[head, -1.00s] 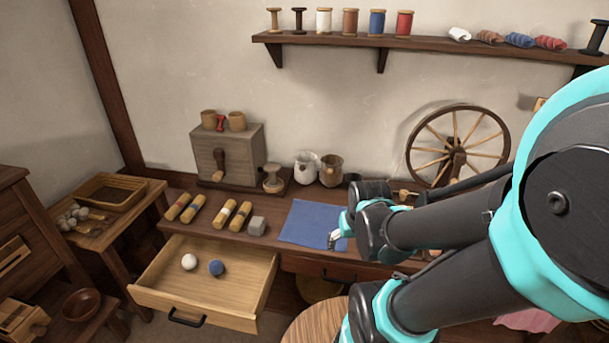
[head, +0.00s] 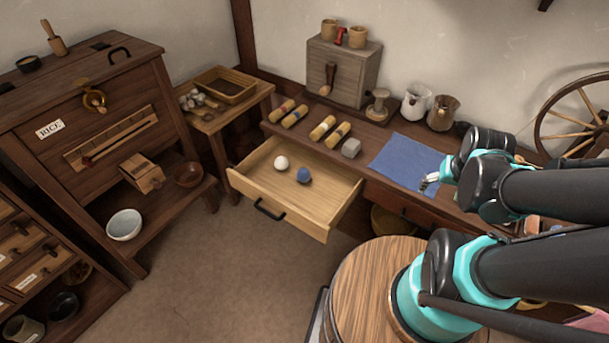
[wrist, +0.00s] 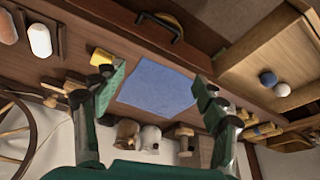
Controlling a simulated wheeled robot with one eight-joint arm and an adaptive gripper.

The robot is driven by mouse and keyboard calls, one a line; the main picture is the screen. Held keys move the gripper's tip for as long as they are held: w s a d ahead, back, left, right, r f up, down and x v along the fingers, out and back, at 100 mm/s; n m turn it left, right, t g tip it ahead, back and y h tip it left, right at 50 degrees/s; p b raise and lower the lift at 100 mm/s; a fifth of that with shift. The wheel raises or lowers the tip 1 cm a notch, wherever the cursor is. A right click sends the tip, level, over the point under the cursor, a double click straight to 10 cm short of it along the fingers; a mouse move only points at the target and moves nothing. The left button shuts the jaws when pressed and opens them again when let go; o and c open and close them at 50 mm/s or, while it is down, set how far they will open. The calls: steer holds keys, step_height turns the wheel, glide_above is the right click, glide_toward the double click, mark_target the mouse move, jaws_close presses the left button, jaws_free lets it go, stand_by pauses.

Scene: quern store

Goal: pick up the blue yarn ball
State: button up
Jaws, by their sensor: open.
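The blue yarn ball (head: 304,175) lies in an open wooden drawer (head: 250,167), just right of a white ball (head: 281,163). In the wrist view the blue ball (wrist: 268,79) and the white ball (wrist: 281,89) show at the right, inside the drawer. My gripper (head: 428,182) is over the right part of the blue cloth on the bench, to the right of the drawer and apart from the ball. In the wrist view its two fingers (wrist: 160,84) stand wide apart with nothing between them but the cloth further off.
Jugs (head: 416,102) and a spinning wheel (head: 575,120) stand further right. The floor (head: 220,260) before the drawer is clear.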

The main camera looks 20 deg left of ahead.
stand_by(0.3)
steer(key=w+a+r+n+g, duration=0.1)
steer(key=w+a+r+n, duration=0.1)
steer(key=w+a+n, duration=0.6)
steer(key=n+g, duration=0.3)
steer(key=n, duration=1.3)
glide_above(303, 170)
step_height(303, 170, down, 10)
steer(key=r, duration=0.1)
step_height(303, 170, down, 18)
steer(key=shift+r, duration=0.25)
steer(key=shift+d, duration=0.1)
steer(key=shift+c, duration=0.4)
